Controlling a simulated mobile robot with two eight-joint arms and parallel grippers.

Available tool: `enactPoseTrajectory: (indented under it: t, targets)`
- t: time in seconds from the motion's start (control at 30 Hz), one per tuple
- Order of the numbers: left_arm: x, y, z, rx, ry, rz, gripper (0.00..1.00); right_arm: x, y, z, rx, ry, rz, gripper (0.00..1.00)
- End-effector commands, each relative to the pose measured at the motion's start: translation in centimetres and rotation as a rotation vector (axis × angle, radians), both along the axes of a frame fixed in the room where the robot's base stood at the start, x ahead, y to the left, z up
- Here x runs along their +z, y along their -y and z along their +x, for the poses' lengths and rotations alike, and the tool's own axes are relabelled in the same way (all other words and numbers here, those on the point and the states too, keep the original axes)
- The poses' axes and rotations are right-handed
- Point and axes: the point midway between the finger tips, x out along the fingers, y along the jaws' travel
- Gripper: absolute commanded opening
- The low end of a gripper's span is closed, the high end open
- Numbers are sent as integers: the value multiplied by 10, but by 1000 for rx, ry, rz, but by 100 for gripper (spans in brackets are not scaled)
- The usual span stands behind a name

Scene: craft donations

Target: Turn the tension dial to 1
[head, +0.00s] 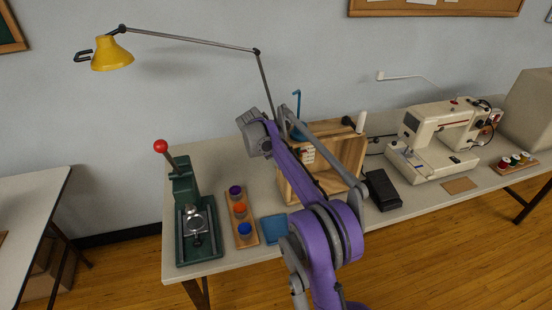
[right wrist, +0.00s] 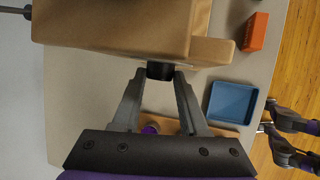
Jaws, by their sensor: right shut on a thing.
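The tension dial (right wrist: 160,70) looks to be the dark round knob sticking out from the side of a wooden box (right wrist: 110,22). My right gripper (right wrist: 160,76) is shut on this knob, one finger on each side of it. No number or pointer on the dial is readable. In the head view my purple right arm reaches up in front of the wooden box (head: 350,150) and hides the dial.
A blue tray (right wrist: 232,102) and an orange block (right wrist: 256,32) lie near the table's front edge. A green press (head: 183,215) and a rack of coloured pots (head: 243,215) stand left of my arm. A black pedal (head: 382,190) and sewing machine (head: 440,135) stand right.

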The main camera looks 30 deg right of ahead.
Motion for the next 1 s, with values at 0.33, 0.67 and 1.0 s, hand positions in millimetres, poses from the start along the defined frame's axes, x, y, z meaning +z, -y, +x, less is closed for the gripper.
enactPoseTrajectory:
  t: [0.33,0.67,1.0]
  targets:
    - [0,0,0,0,0,0,50,0,2,0,1,-1,-3,0]
    - [0,0,0,0,0,0,50,0,1,0,0,-1,-2,73]
    - [1,0,0,0,1,0,50,20,-9,-3,2,-1,-1,73]
